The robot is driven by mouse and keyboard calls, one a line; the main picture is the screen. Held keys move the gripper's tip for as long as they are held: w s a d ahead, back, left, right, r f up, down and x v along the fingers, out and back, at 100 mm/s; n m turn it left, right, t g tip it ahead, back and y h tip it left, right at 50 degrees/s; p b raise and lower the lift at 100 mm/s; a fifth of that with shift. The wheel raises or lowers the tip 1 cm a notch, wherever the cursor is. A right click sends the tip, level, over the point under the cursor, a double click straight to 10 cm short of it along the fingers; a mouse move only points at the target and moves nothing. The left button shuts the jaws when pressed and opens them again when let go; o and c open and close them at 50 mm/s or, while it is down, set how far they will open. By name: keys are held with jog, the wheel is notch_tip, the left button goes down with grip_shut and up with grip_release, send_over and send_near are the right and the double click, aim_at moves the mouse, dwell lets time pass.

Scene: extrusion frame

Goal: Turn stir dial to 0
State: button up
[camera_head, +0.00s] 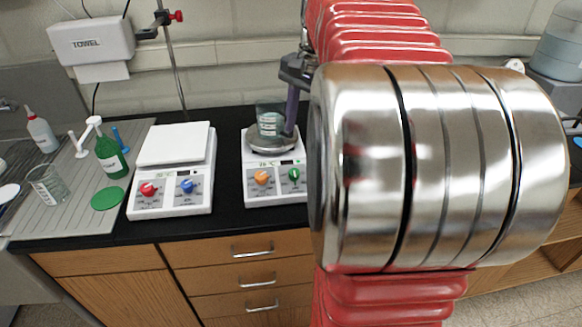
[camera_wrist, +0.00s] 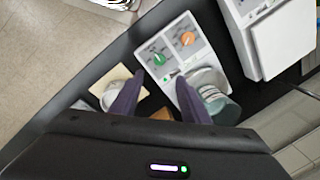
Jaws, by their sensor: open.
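A white hotplate stirrer (camera_head: 275,201) stands on the black bench, with an orange dial (camera_head: 262,177) and a green dial (camera_head: 293,174) on its front panel. A glass beaker (camera_head: 270,124) with greenish contents is on its round plate. In the wrist view the green dial (camera_wrist: 158,59) and orange dial (camera_wrist: 187,39) lie beyond my fingertips. My gripper (camera_wrist: 158,76) is open and empty, its purple fingers apart above this unit and touching no dial that I can see. The dial labels are too small to read.
A second white unit (camera_head: 143,204) with red (camera_head: 148,189) and blue (camera_head: 187,186) dials stands to the left. A green bottle (camera_head: 110,158), a glass beaker (camera_head: 48,185) and a white wash bottle (camera_head: 41,133) are farther left. My arm hides the right part of the bench.

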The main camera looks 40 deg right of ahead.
aim_at(295, 171)
jog(key=f, duration=0.4)
jog(key=w+f, duration=0.1)
jog(key=f, duration=0.4)
jog(key=w+f, duration=0.1)
jog(key=f, duration=0.3)
jog(key=shift+a+f, duration=0.2)
jog(key=shift+c, duration=0.2)
jog(key=c, duration=0.9)
jog(key=shift+a, duration=0.25)
grip_shut()
jog(key=shift+d, duration=0.2)
jog(key=shift+w+n, duration=0.1)
jog(key=shift+n, duration=0.2)
